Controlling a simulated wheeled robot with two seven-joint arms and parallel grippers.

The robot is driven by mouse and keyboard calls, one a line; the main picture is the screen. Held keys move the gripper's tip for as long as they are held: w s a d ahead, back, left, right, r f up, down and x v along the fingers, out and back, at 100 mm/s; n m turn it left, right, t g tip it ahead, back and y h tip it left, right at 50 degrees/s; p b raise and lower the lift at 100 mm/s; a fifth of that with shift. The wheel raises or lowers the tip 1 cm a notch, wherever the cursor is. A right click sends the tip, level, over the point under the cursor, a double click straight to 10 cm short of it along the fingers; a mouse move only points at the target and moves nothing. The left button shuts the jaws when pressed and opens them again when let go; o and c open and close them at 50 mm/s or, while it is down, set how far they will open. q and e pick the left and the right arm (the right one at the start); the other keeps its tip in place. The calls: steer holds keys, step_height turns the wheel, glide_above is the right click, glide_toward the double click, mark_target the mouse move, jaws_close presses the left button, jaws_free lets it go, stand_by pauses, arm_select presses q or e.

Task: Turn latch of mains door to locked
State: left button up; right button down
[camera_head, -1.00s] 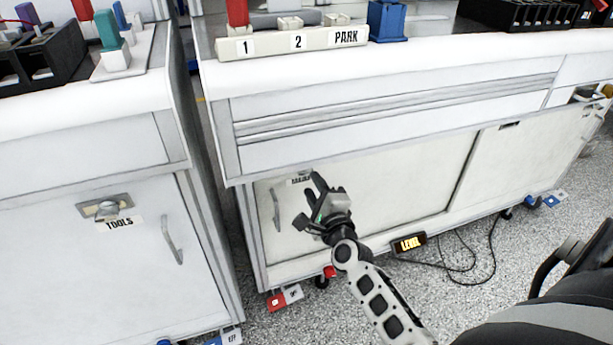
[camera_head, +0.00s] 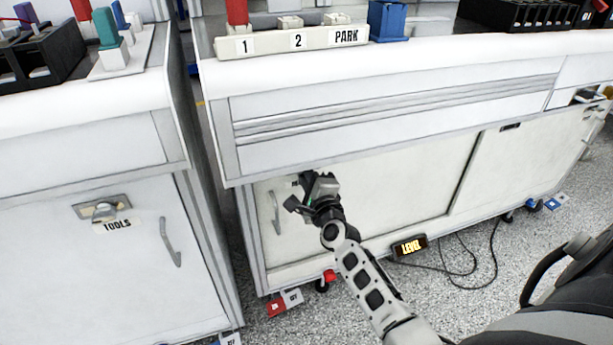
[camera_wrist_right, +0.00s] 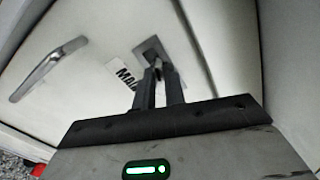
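The mains door (camera_head: 380,200) is the white door low on the right cabinet; it looks closed. In the right wrist view, its latch (camera_wrist_right: 152,50) is a small grey plate with a knob, next to a label of which "MA" shows (camera_wrist_right: 124,75). My right gripper (camera_head: 303,190) is at the door's upper left and hides the latch in the head view. In the right wrist view, its two fingers (camera_wrist_right: 161,75) point at the latch, close together with a narrow gap, tips at the knob. Whether they grip it I cannot tell. My left gripper is out of view.
The door's bar handle (camera_head: 275,212) is left of my right gripper. The counter edge (camera_head: 400,85) overhangs above. A TOOLS door (camera_head: 85,265) with its own latch (camera_head: 103,208) is at left.

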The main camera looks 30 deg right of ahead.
arm_select(q)
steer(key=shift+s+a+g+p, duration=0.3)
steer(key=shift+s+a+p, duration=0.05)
steer(key=shift+p, duration=0.4)
arm_select(e)
steer(key=n, duration=0.3)
steer(key=shift+d+n, duration=0.1)
steer(key=shift+n, duration=0.3)
steer(key=c, duration=1.5)
jaws_free()
steer(key=shift+o, duration=0.2)
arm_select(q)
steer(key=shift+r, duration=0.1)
